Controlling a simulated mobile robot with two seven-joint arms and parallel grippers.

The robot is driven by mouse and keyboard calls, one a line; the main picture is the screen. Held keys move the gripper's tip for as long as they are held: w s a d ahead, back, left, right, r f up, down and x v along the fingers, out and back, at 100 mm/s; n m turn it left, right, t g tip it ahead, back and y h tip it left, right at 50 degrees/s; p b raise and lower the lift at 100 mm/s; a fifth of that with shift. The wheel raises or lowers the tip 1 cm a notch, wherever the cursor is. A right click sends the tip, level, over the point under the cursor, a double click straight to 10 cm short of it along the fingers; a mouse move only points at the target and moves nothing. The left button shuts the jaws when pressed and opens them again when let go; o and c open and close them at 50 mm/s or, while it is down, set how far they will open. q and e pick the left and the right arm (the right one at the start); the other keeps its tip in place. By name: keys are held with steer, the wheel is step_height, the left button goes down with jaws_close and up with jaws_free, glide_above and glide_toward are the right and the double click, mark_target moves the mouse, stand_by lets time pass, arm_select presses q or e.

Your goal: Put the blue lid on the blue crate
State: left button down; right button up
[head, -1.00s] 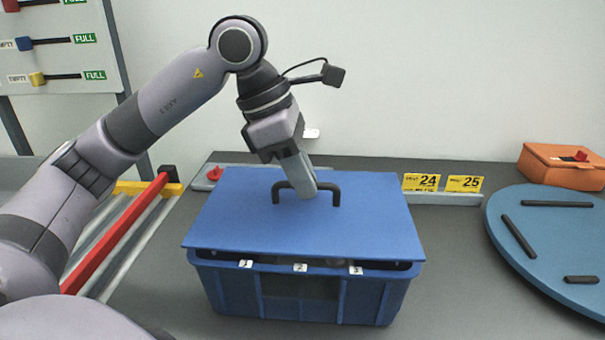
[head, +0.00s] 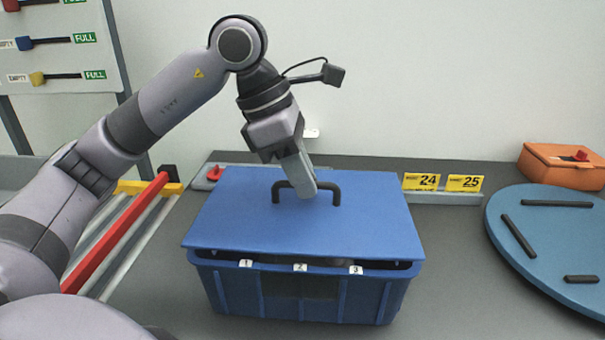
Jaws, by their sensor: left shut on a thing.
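The blue lid (head: 240,215) is a flat panel with a black bar handle (head: 334,193). It lies over the blue crate (head: 255,285), covering nearly all of its top. A dark gap shows between the lid's front edge and the crate's front rim, so the lid is not flush there. Whether its back edge touches the crate is hidden. The crate stands on the grey table, with labels 1, 2 and 3 on its front rim. My left gripper (head: 306,190) is shut on the handle from above. My right gripper is not in view.
A blue round board (head: 555,245) with black bars lies at the right, an orange box (head: 565,166) behind it. Yellow tags 24 and 25 (head: 421,182) stand on a rail behind the crate. A red bar (head: 115,235) runs at the left. Bare table (head: 450,290) lies right of the crate.

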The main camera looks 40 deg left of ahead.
arm_select(q)
steer(key=shift+f+b, duration=0.95)
steer(key=shift+f, duration=0.15)
steer(key=c, duration=1.1)
jaws_free()
steer(key=v, duration=0.6)
steer(key=shift+r+p, duration=0.3)
steer(key=shift+p, duration=0.05)
steer(key=shift+s+a+r, duration=0.1)
steer(key=shift+a+r, duration=0.1)
steer(key=shift+r, duration=0.15)
